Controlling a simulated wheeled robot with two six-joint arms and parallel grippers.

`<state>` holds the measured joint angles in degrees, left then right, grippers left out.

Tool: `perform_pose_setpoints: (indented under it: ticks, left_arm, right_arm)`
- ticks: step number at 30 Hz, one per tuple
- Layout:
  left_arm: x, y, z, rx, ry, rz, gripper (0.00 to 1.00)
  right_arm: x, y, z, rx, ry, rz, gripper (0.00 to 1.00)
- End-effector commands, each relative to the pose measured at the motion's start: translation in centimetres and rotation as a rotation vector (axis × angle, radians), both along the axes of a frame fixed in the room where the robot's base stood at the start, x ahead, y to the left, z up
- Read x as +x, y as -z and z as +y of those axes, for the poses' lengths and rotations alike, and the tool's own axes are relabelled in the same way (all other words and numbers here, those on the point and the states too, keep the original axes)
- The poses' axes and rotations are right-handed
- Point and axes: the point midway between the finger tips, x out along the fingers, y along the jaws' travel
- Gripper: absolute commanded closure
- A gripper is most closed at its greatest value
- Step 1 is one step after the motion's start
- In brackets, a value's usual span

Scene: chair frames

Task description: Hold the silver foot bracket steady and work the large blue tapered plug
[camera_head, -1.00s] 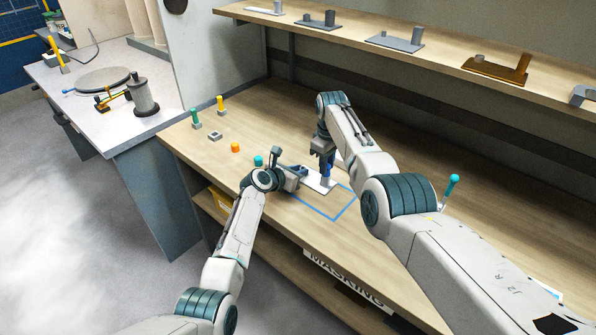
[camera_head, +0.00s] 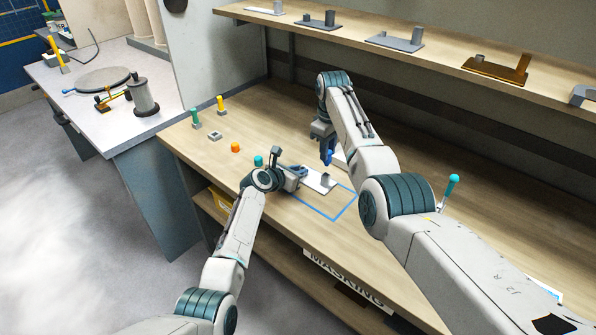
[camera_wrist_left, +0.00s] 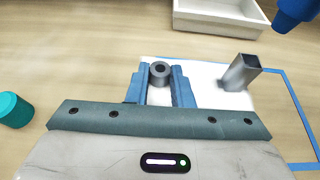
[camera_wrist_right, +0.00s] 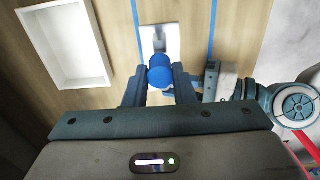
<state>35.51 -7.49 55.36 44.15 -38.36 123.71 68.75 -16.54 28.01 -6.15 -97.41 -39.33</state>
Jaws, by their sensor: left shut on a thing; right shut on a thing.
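The silver foot bracket (camera_head: 318,184) is a flat pale plate on the bench, with a round hollow post (camera_wrist_left: 160,73) and an open square tube (camera_wrist_left: 239,73) standing on it. My left gripper (camera_wrist_left: 160,84) is shut on the round post, one finger on each side. The large blue tapered plug (camera_head: 328,158) is in my right gripper (camera_head: 327,151), raised above the bracket and apart from it. The plug also shows at the top right of the left wrist view (camera_wrist_left: 294,14). In the right wrist view the plug (camera_wrist_right: 160,71) hides part of the bracket plate (camera_wrist_right: 172,42).
Blue tape (camera_head: 335,218) marks an area around the bracket. A white tray (camera_wrist_right: 65,45) lies close behind. Orange (camera_head: 236,147) and teal (camera_head: 258,161) pieces and several coloured pegs stand to the left. A shelf (camera_head: 450,65) with brackets hangs above the back.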

Motion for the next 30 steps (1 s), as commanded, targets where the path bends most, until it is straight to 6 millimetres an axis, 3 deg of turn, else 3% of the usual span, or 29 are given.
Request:
perform_pose_setpoints:
  ticks: [1, 13, 30]
  left_arm:
    - [-0.3, 0.9, 0.0, 0.004, 0.002, 0.014, 1.00]
    - [-0.3, 0.9, 0.0, 0.004, 0.002, 0.014, 1.00]
    - [-0.3, 0.9, 0.0, 0.005, 0.003, 0.014, 1.00]
  right_arm:
    - [0.0, -0.1, 0.0, 0.001, 0.000, -0.001, 1.00]
    - [-0.1, -0.5, -0.3, 0.001, 0.000, -0.002, 1.00]
    - [-1.8, -5.3, -4.8, 0.000, 0.001, -0.002, 1.00]
